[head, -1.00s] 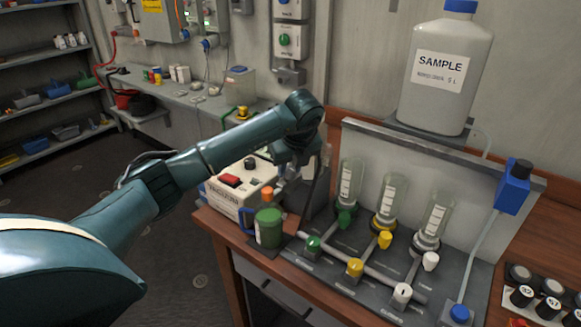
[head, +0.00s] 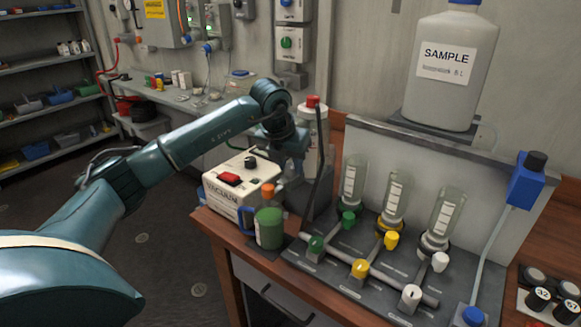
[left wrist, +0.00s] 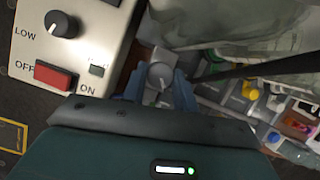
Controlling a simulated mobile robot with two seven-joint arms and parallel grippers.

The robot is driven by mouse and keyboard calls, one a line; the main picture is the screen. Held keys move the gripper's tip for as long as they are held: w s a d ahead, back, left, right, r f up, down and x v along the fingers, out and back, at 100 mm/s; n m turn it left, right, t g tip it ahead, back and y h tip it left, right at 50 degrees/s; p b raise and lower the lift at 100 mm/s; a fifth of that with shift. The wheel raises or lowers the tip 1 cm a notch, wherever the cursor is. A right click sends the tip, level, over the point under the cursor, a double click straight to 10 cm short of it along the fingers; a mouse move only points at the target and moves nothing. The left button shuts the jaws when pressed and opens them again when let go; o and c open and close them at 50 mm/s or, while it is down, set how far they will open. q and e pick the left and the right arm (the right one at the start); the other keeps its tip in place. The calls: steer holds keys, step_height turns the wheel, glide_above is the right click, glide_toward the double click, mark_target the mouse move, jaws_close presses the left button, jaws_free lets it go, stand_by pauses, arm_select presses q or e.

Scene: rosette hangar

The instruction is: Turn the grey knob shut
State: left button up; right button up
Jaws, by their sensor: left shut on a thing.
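The grey knob (left wrist: 160,74) shows in the left wrist view as a small round knob between my two blue-grey fingers. My left gripper (left wrist: 160,91) is shut on it. In the head view my left gripper (head: 290,171) is at the back right of the white vacuum box, and the knob is hidden there. Whether the knob stands open or shut is not clear. My right gripper is in neither view.
The white vacuum box (head: 220,191) with its red switch (head: 230,179) is close beside my gripper. A green container (head: 269,229) stands in front. To the right is a manifold (head: 385,277) with coloured valves and glass cylinders. A large sample bottle (head: 445,95) stands behind.

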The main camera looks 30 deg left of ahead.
arm_select(q)
steer(key=m, duration=0.2)
steer(key=m+h, duration=0.1)
steer(key=m, duration=0.1)
steer(key=shift+a+r+h, duration=0.1)
steer(key=shift+a+h, duration=0.05)
steer(key=shift+h, duration=0.15)
steer(key=shift+w+m+g+h+p, duration=0.1)
steer(key=shift+m+g+h+p, duration=0.4)
steer(key=shift+m, duration=1.2)
steer(key=o, duration=0.7)
steer(key=shift+a, duration=0.1)
steer(key=b+v, duration=0.1)
steer(key=v, duration=1.2)
steer(key=shift+a, duration=0.1)
